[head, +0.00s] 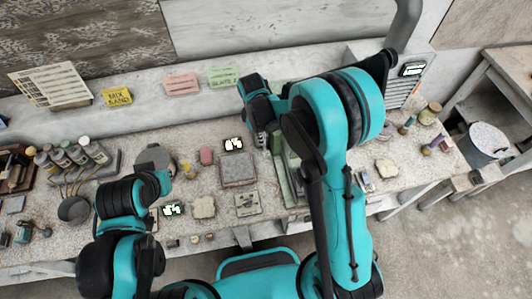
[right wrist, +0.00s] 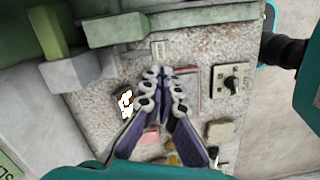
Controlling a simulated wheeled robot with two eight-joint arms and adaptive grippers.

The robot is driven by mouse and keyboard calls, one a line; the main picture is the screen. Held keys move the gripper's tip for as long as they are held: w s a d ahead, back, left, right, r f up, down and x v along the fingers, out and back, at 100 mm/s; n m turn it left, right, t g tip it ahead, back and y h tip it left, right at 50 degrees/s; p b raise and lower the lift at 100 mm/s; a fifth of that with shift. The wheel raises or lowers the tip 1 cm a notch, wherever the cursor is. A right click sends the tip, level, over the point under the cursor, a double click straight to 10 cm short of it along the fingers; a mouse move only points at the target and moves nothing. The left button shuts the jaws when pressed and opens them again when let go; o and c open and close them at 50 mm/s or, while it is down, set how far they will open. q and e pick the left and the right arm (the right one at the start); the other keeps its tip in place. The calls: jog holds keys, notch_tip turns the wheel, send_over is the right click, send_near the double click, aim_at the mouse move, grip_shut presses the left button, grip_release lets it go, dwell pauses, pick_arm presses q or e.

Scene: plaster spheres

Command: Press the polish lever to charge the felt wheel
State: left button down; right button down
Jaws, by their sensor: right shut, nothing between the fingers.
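My right gripper (head: 262,142) hangs over the bench beside the green machine (head: 289,178), most of which my right arm hides. In the right wrist view the gripper (right wrist: 163,73) has its fingertips together with nothing between them. Just beyond the tips is a small pale tab (right wrist: 160,48) with dark lettering too small to read. It lies by the edge of the machine's green bar (right wrist: 170,22) and may be the polish lever. I cannot tell whether the tips touch it. I cannot make out the felt wheel. My left arm is at the left, its gripper not visible.
A plate with a black switch (right wrist: 232,80) and a small lit display (right wrist: 126,102) lie near the right gripper. Bottles (head: 78,154) stand at the far left. A bucket (head: 488,141) is at the right.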

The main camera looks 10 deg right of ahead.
aim_at(265, 154)
jog(key=shift+s+d+f+b, duration=0.15)
jog(key=shift+f+b, duration=0.9)
jog(key=shift+f, duration=0.7)
jog(key=shift+w+d+f+b, duration=0.15)
jog(key=shift+f+b, duration=0.85)
jog(key=shift+f, duration=0.75)
jog(key=shift+s, duration=0.1)
